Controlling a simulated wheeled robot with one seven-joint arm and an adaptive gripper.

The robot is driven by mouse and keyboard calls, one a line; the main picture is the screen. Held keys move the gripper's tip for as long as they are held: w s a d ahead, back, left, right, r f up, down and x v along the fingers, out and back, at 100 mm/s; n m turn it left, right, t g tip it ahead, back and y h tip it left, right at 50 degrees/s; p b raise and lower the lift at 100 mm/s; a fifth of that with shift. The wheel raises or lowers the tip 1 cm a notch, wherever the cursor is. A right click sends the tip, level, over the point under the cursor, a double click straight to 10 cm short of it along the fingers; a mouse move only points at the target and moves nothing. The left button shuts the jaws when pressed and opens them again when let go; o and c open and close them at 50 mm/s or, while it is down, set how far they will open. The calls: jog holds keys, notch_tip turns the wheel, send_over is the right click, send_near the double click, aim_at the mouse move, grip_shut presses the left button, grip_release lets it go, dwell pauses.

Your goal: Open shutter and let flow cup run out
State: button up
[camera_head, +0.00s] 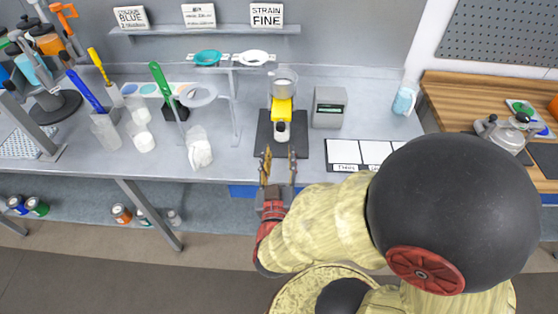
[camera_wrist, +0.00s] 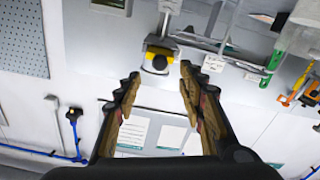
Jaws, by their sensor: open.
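A yellow device (camera_head: 281,108) stands on a dark base plate (camera_head: 262,132) on the grey bench, with a greyish cup (camera_head: 284,80) on top. A small white rounded part (camera_head: 282,132) sits at its front, low down. Which part is the shutter, I cannot tell. My gripper (camera_head: 278,157) is open and empty, just in front of the device and apart from it. In the wrist view the yellow device (camera_wrist: 158,57) shows upside down beyond the open fingertips (camera_wrist: 158,80), with a dark round part facing me. The inside of the cup cannot be made out.
To the left are a stand with a ring (camera_head: 200,95) and a white crumpled item (camera_head: 199,148). A shelf (camera_head: 210,30) with signs hangs behind.

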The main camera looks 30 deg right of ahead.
jog(key=shift+v, duration=0.9)
